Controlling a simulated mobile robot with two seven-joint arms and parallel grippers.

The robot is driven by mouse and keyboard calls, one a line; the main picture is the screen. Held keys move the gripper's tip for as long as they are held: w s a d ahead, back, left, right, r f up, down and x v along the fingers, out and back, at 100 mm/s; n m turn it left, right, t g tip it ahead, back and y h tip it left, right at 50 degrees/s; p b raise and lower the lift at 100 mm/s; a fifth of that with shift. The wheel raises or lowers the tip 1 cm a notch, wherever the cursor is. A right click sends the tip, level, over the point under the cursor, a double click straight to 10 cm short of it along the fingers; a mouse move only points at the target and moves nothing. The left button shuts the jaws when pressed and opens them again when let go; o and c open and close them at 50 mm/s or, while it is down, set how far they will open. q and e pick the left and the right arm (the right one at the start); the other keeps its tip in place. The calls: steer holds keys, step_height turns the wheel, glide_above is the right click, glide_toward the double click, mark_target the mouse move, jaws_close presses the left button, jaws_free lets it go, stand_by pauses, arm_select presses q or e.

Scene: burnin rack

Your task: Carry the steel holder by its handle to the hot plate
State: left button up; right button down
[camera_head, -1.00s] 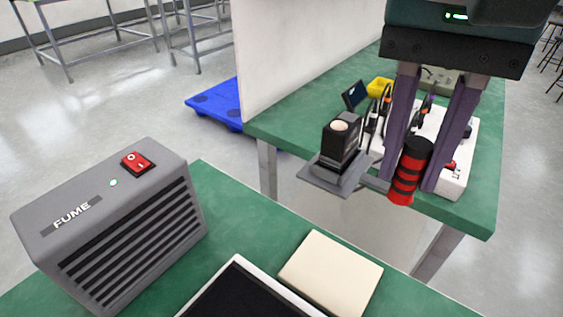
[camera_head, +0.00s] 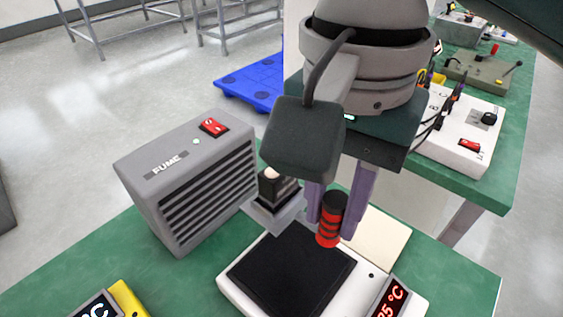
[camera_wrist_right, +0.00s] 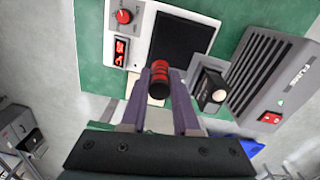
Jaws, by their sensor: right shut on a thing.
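The steel holder (camera_head: 284,219) is a grey plate with a black block (camera_head: 277,186) topped by a pale round disc. Its handle (camera_head: 330,222) is red with black bands. My right gripper (camera_head: 338,215) is shut on the handle, which also shows between the purple fingers in the right wrist view (camera_wrist_right: 160,82). The holder hangs near the back edge of the hot plate (camera_head: 232,283), a white unit with a black top and a red display. I cannot tell its exact height above the surface. My left gripper is not in view.
A grey fume box (camera_head: 190,182) stands left of the hot plate. A cream pad (camera_head: 380,240) lies behind it on the green table. A yellow device (camera_head: 128,300) is at the front left. Another green bench (camera_head: 508,150) with a white test unit (camera_head: 458,135) stands at the back right.

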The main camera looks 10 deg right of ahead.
step_height(320, 180, down, 8)
steer(key=shift+f+b, duration=0.15)
steer(key=shift+b, duration=0.6)
step_height(320, 180, down, 4)
steer(key=shift+r+b, duration=0.15)
steer(key=shift+b, duration=0.45)
steer(key=shift+f, duration=0.2)
steer(key=shift+f, duration=0.1)
steer(key=c, duration=0.7)
jaws_free()
steer(key=shift+o, duration=0.2)
